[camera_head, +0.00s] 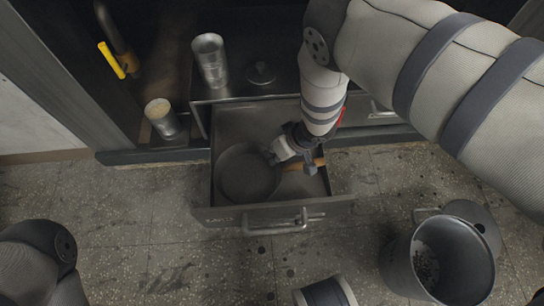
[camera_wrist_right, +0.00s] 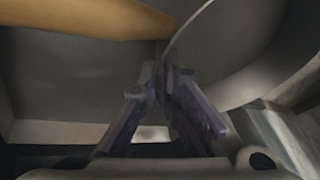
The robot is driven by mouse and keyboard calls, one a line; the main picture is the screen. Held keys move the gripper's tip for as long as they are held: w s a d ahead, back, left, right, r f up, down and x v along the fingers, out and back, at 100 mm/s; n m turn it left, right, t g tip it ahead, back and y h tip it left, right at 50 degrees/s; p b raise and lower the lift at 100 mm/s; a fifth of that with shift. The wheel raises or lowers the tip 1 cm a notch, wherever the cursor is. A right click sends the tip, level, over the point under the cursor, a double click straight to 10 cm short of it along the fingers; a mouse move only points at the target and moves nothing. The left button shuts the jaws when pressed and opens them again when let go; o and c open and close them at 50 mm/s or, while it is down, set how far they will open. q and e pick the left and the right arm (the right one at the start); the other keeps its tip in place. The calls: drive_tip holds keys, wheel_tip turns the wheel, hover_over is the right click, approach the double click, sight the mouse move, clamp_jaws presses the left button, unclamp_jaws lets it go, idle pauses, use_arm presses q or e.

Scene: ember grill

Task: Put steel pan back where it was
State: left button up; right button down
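The steel pan (camera_head: 247,175) lies in the left part of the open drawer (camera_head: 214,188), with its wooden handle (camera_head: 306,164) pointing right. My right gripper (camera_head: 290,155) reaches down into the drawer at the pan's right rim, near the base of the handle. In the right wrist view, the fingers (camera_wrist_right: 163,80) come close together at the pan's thin rim (camera_wrist_right: 225,45) and look shut on it. The handle (camera_wrist_right: 90,20) crosses the upper left there. The arm and gripper hide part of the handle. My left gripper is out of view.
A metal cup (camera_head: 210,60) and a dark lid (camera_head: 260,73) are on the surface behind the drawer. A tin (camera_head: 161,118) stands to the left. A bucket (camera_head: 440,262) stands on the floor at right. The floor left of the drawer is clear.

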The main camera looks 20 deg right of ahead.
drive_tip(key=shift+f, duration=0.5)
drive_tip(key=c, duration=1.8)
unclamp_jaws()
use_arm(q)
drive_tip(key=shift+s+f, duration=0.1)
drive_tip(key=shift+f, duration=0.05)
